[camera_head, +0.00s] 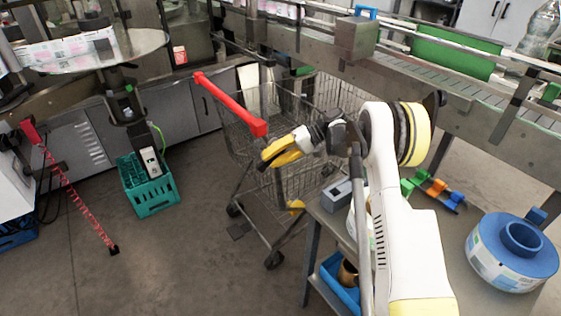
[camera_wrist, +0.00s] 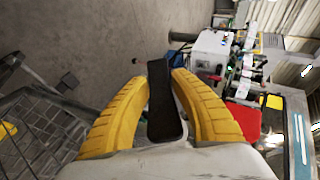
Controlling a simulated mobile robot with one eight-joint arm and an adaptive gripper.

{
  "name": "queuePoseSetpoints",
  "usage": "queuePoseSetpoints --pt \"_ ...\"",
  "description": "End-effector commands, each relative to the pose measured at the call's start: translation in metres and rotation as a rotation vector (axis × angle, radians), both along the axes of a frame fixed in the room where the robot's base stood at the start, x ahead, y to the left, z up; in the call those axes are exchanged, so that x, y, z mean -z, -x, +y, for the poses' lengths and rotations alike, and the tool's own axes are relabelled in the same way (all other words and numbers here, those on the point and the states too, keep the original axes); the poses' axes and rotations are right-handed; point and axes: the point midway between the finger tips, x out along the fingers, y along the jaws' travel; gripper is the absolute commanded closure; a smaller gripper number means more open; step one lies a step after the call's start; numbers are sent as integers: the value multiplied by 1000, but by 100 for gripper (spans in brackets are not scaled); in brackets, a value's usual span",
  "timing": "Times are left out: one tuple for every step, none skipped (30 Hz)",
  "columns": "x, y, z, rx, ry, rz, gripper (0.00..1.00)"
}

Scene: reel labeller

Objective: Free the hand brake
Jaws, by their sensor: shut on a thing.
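A wire shopping cart (camera_head: 262,190) with a red push handle (camera_head: 232,105) stands in the middle of the head view. My gripper (camera_head: 272,156), with yellow fingers, is at the near end of that handle, just below its right end cap. In the wrist view the fingers are closed around a black lever (camera_wrist: 160,100), which looks like the hand brake. Its upper end sticks out between the fingertips. Where the lever joins the cart is hidden. Part of the red handle (camera_wrist: 243,120) shows just right of the fingers in the wrist view.
A steel table (camera_head: 440,225) with a blue-topped reel (camera_head: 512,250) stands at the right, close to the cart. A conveyor (camera_head: 400,75) runs behind the cart. A green crate (camera_head: 155,200) sits on the floor at left. The floor left of the cart is largely clear.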

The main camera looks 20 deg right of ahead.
Motion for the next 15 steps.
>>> queuePoseSetpoints --pt "1 0 3 -1 -13 5 100" --pt "1 0 4 -1 -20 8 100" --pt "0 0 5 -1 -28 10 100" --pt "0 0 6 -1 -33 12 100" --pt "-1 0 7 -2 -38 13 100" --pt "-1 0 8 -1 -42 15 100" --pt "-1 0 8 -1 -44 16 100" --pt "-2 0 9 -2 -46 16 100" --pt "-2 0 9 -2 -48 17 100" --pt "-2 0 9 -1 -50 17 100" --pt "-2 0 9 -2 -51 17 100" --pt "-2 0 10 -2 -51 17 100" --pt "-2 0 10 -2 -51 17 100" --pt "-2 0 10 -2 -51 17 100" --pt "-2 0 10 -2 -51 17 100"
